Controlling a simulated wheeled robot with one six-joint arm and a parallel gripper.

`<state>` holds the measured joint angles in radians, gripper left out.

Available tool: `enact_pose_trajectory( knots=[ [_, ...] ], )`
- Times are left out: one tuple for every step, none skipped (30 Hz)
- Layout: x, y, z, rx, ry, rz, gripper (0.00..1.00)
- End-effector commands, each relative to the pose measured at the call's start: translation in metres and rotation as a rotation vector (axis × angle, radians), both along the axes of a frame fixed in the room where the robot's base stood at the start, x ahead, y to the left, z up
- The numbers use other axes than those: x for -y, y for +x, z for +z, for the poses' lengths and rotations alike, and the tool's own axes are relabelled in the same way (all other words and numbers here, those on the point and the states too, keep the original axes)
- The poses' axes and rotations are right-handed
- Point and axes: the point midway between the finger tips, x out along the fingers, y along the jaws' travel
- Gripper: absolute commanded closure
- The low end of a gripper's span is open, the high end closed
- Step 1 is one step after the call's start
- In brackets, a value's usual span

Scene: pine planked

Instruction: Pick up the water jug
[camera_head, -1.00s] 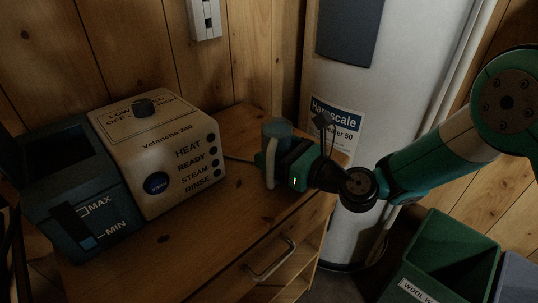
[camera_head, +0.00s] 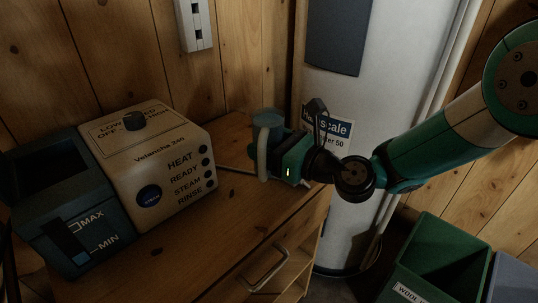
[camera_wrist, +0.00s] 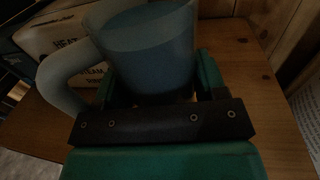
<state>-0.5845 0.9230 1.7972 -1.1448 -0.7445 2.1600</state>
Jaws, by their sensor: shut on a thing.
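The water jug (camera_head: 267,128) is a blue-grey translucent vessel with a pale curved handle, near the right end of the wooden cabinet top. In the wrist view the jug (camera_wrist: 150,45) stands between the two green fingers, with its handle on the left. My gripper (camera_head: 275,158) reaches it from the right and is shut on the jug's body. The jug looks upright. The gripper hides its lower part, and I cannot tell whether its base touches the cabinet top.
A steam station (camera_head: 155,165) with a dark blue tank (camera_head: 75,215) stands left on the cabinet (camera_head: 225,225). A cable runs behind the jug. A white cylindrical heater (camera_head: 345,85) stands behind my arm. Green (camera_head: 440,255) and grey bins are on the floor at right. A socket strip (camera_head: 194,25) is on the wall.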

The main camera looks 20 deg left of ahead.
Motion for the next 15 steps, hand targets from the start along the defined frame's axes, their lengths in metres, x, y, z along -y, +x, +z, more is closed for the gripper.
enact_pose_trajectory(
  knots=[
    [0.0, 0.0, 0.019, 0.004, 0.005, 0.0, 0.71],
    [0.0, 0.0, 0.027, 0.007, 0.006, 0.0, 0.71],
    [0.0, 0.0, 0.038, 0.007, 0.006, 0.0, 0.71],
    [0.0, 0.0, 0.047, 0.006, 0.006, 0.0, 0.71],
    [0.0, 0.0, 0.056, 0.008, 0.005, 0.0, 0.71],
    [0.0, 0.0, 0.068, 0.007, 0.006, 0.001, 0.71],
    [0.0, 0.0, 0.077, 0.007, 0.006, 0.0, 0.71],
    [0.0, 0.0, 0.086, 0.007, 0.006, 0.0, 0.71],
    [0.0, 0.0, 0.096, 0.006, 0.005, 0.0, 0.71],
    [0.0, 0.0, 0.104, 0.007, 0.006, 0.0, 0.71],
    [0.0, 0.0, 0.11, 0.006, 0.006, 0.0, 0.71],
    [0.0, 0.0, 0.119, 0.005, 0.005, 0.0, 0.71],
    [0.0, -0.001, 0.125, 0.005, 0.004, 0.001, 0.71],
    [0.0, -0.001, 0.13, 0.004, 0.004, 0.001, 0.71],
    [0.0, 0.0, 0.136, 0.004, 0.004, 0.0, 0.71]
  ],
)
